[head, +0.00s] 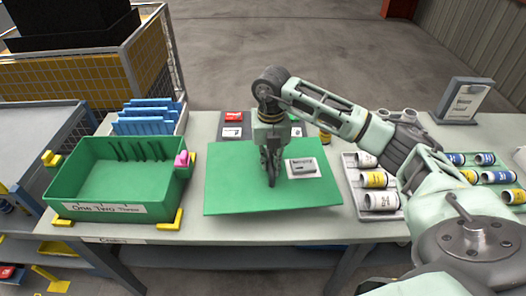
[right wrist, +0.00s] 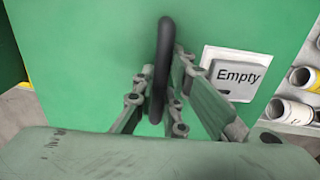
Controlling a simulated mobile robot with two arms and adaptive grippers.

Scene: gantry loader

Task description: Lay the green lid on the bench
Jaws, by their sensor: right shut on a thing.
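The green lid (head: 232,177) is a flat square panel over the middle of the bench (head: 190,222). A white label reading "Empty" (right wrist: 238,72) is on the lid, right of its dark loop handle (right wrist: 166,50). My right gripper (head: 270,178) points down at the lid's middle and is shut on the handle. In the right wrist view the handle stands between the fingers. A shadow shows below the lid's front edge; I cannot tell whether the lid touches the bench. The open green crate (head: 122,208) stands left of the lid, apart from it. My left gripper is not in view.
Blue plates stand in a rack (head: 150,118) behind the crate. A tray of labelled cylinders (head: 378,182) is close to the lid's right edge. A framed sign (head: 464,100) stands at the back right.

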